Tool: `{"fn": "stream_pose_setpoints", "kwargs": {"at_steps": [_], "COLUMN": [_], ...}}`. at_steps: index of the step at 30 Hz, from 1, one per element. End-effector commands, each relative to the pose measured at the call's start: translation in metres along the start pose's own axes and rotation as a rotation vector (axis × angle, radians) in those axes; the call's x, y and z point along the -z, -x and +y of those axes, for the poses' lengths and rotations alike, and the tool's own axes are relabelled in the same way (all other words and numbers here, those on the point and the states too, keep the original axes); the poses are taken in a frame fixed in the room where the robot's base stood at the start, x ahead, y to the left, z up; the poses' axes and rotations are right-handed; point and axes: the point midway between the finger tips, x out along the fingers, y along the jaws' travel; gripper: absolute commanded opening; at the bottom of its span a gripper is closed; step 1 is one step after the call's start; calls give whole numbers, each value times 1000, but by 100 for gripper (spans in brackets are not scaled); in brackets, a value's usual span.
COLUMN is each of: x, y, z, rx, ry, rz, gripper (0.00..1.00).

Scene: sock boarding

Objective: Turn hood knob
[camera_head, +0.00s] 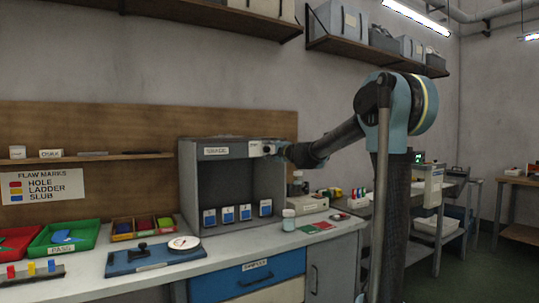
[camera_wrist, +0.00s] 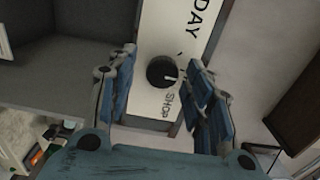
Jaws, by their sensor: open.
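The grey hood (camera_head: 232,150) is a box with an open front on the bench, with a label along its top edge. The round black hood knob (camera_wrist: 161,72) shows in the wrist view on a white plate (camera_wrist: 158,102) printed "DAY" and "SHOP". A pale pointer mark on the knob points right in that view, between the two words. My gripper (camera_wrist: 161,58) is open, one blue finger on each side of the knob; I cannot tell whether either touches it. In the head view my gripper (camera_head: 272,149) is at the hood's upper right corner and hides the knob.
Several blue-and-white cards (camera_head: 228,215) stand inside the hood. A white-lidded jar (camera_head: 288,220) stands in front of it. A green tray (camera_head: 64,238) and a blue board with a dial (camera_head: 155,256) lie to the left. Wall shelves (camera_head: 375,48) hang above.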

Motion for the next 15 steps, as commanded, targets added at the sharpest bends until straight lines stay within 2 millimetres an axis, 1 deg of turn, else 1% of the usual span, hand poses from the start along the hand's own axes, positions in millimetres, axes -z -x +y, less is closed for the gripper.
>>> {"fn": "stream_pose_setpoints", "kwargs": {"at_steps": [5, 15], "x": [0, 1], "y": [21, 73], "z": [0, 1], "rx": [0, -1], "ry": [0, -1], "rz": [0, 1], "gripper": [47, 47]}}
